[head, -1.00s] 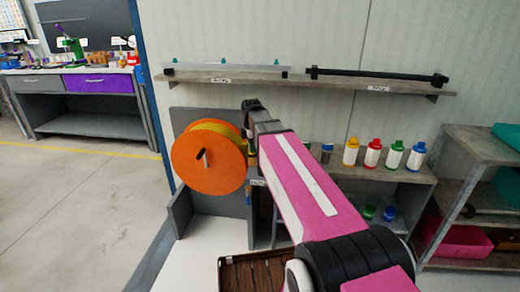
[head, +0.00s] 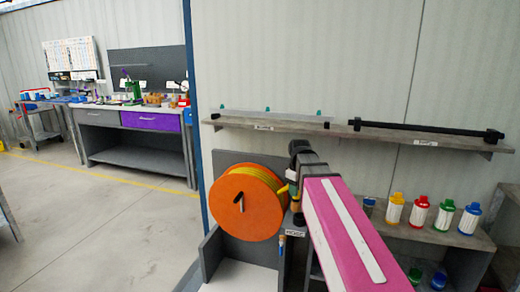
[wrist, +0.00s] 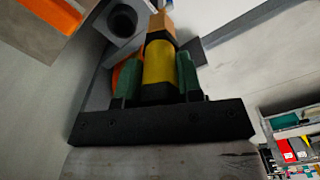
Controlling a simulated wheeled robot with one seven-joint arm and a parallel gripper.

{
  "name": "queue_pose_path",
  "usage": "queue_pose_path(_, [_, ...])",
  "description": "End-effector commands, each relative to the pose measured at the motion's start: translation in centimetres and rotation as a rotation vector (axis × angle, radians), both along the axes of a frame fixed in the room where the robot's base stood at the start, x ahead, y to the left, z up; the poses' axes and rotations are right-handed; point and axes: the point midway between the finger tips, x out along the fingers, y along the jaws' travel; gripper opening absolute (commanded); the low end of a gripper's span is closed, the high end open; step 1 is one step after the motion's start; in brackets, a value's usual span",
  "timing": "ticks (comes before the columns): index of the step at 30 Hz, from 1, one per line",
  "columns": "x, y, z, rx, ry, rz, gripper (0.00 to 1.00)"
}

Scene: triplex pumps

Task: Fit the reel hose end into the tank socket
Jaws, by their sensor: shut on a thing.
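In the wrist view my gripper (wrist: 160,75) is shut on the reel hose end (wrist: 158,62), a yellow sleeve with a brass-coloured tip, held between two green finger pads. The tip points away from my wrist. The orange hose reel (head: 245,205), wound with yellow hose, stands left of my arm in the head view. There, my arm's dark end largely hides the fingers, and a bit of yellow shows beside it. I cannot identify the tank socket in either view.
A grey block with a dark round opening (wrist: 122,20) is near the hose tip in the wrist view. A wall shelf (head: 350,130) holds long bars. Several coloured bottles (head: 418,212) stand on the right. A workbench (head: 135,118) is at the back left, with open floor before it.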

Motion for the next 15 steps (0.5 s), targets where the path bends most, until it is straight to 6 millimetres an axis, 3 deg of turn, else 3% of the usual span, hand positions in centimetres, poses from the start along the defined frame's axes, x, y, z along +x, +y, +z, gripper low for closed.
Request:
queue_pose_path(9, [-1.4,-2.8,1.4,0.0,0.0,-0.522,0.0])
queue_pose_path(15, [-1.8,-3.8,1.8,0.0,0.0,-0.72,0.0])
